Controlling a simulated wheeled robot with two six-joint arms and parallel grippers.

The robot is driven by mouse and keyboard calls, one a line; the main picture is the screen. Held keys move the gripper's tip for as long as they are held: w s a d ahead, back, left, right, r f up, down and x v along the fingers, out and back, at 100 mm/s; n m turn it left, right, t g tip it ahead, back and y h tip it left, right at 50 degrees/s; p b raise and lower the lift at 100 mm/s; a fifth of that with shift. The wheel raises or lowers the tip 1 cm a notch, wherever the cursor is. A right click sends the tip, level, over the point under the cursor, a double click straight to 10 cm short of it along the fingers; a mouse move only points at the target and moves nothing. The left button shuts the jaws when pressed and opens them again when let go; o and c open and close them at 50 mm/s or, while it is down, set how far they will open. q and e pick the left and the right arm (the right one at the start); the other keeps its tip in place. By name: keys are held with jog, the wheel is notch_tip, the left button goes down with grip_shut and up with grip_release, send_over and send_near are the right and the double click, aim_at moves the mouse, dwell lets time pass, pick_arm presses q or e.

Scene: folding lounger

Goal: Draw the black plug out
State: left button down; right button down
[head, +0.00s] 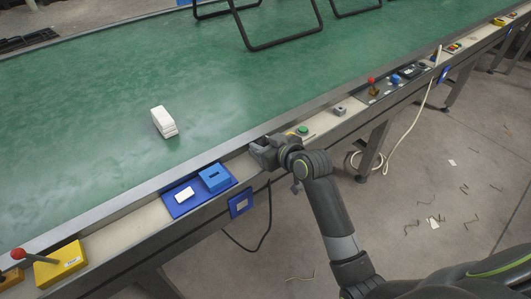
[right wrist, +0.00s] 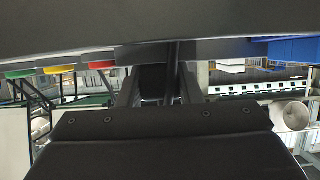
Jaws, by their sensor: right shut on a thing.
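My right gripper (head: 261,153) is over the side rail of the green conveyor, between the blue fixture and the green button. It is shut on a dark thing (right wrist: 152,80) that shows between the fingers in the right wrist view; this appears to be the black plug. In the head view the gripper hides the plug and whatever it sits in, so I cannot tell whether it is in or out of a socket. A black cable (head: 269,214) hangs below the gripper and curves left toward the floor. My left gripper is not in view.
The blue fixture (head: 215,177) stands left of my gripper on the rail. The green button (head: 303,130) and a grey box (head: 340,110) are to its right. A white block (head: 163,122) lies on the green belt (head: 90,120). A yellow box (head: 60,265) is at lower left.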

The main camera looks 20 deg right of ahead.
aim_at(264, 141)
jog(key=shift+r+p, duration=0.2)
jog(key=shift+p, duration=0.3)
dwell(1.5)
jog(key=shift+r, duration=0.15)
jog(key=shift+r+p, duration=2.35)
jog(key=shift+p, duration=0.35)
